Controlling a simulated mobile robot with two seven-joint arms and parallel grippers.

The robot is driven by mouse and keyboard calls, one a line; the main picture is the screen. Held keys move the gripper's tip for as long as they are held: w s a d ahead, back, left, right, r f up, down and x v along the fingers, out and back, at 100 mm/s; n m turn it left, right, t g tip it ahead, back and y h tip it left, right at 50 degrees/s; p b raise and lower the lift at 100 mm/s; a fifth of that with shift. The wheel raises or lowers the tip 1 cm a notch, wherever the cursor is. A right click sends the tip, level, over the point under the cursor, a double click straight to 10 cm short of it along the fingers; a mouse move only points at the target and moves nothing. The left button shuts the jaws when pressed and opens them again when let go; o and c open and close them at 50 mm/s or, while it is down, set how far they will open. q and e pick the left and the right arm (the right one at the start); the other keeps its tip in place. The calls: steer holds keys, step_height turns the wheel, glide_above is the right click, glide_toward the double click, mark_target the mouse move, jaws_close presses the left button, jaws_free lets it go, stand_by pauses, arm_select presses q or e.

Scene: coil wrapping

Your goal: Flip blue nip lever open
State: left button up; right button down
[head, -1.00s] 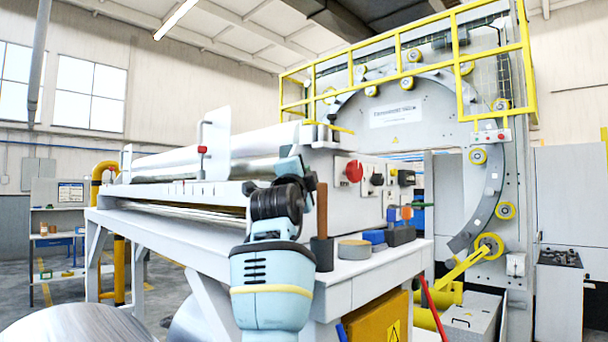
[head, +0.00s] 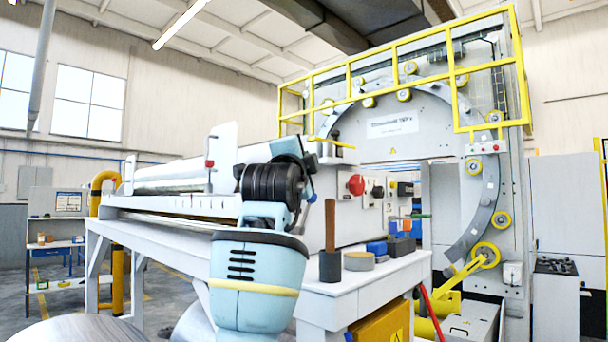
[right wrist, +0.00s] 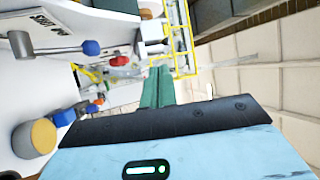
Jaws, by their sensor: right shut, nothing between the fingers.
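The nip lever shows in the right wrist view as a metal rod with a blue knob (right wrist: 91,47) at its end. Its rod runs left to a round pivot beside a lettered white plate. In the head view a small blue knob (head: 312,198) shows just right of my right wrist; I cannot tell surely that it is the same knob. My right gripper (right wrist: 157,85) has green fingers that are together and empty, to the right of the blue knob and apart from it in the picture. In the head view my wrist hides the fingers. My left gripper is out of view.
A red emergency knob (head: 356,185) sits on the machine's front panel. A brown-handled tool in a dark holder (head: 330,265), a tape roll (head: 358,261) and blue blocks (head: 377,248) stand on the white ledge. A yellow railing (head: 400,62) runs above the ring.

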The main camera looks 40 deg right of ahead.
steer(key=shift+s+a+r, duration=0.3)
steer(key=shift+a, duration=0.2)
steer(key=shift+s+a+r, duration=0.3)
steer(key=shift+a, duration=0.15)
steer(key=shift+f, duration=0.1)
